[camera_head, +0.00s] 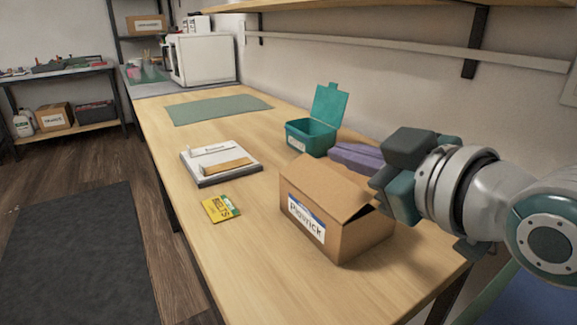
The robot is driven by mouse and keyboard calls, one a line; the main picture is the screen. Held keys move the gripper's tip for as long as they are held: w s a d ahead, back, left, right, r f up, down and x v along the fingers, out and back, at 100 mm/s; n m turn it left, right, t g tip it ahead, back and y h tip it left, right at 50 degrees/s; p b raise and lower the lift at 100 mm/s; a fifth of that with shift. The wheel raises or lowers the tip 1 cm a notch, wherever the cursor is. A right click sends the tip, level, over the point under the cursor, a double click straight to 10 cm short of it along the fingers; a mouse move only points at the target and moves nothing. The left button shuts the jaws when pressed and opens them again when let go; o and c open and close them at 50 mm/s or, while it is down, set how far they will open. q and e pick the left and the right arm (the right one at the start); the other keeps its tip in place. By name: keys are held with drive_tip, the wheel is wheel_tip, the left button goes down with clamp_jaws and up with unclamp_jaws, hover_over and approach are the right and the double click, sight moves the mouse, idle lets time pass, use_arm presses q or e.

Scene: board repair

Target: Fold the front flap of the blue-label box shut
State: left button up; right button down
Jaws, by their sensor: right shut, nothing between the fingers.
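The blue-label box (345,235) is a brown cardboard carton near the front right of the wooden table. Its white and blue label (306,220) faces the left front. A broad cardboard flap (322,186) lies over most of its top. A dark gap shows at the top's right corner, so the top is not flush there. I cannot tell clearly which flap is the front one. My right gripper (381,191) is shut and empty at the box's right rear top edge; I cannot tell whether it touches the cardboard. It hides that corner. My left gripper is not in view.
An open teal bin (311,136) and a purple object (358,157) stand behind the box. A white and grey tray (220,166) and a yellow-green card (221,208) lie to its left. A green mat (220,109) lies farther back. The table's front left is clear.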

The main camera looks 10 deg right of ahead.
sight(338, 185)
drive_tip(key=b+x, duration=0.1)
drive_tip(key=x, duration=0.3)
drive_tip(key=f, duration=0.1)
drive_tip(key=d+f+b, duration=0.1)
drive_tip(key=shift+w+f, duration=0.1)
drive_tip(key=shift+f, duration=0.25)
drive_tip(key=shift+d+f, duration=0.3)
drive_tip(key=shift+f, duration=0.2)
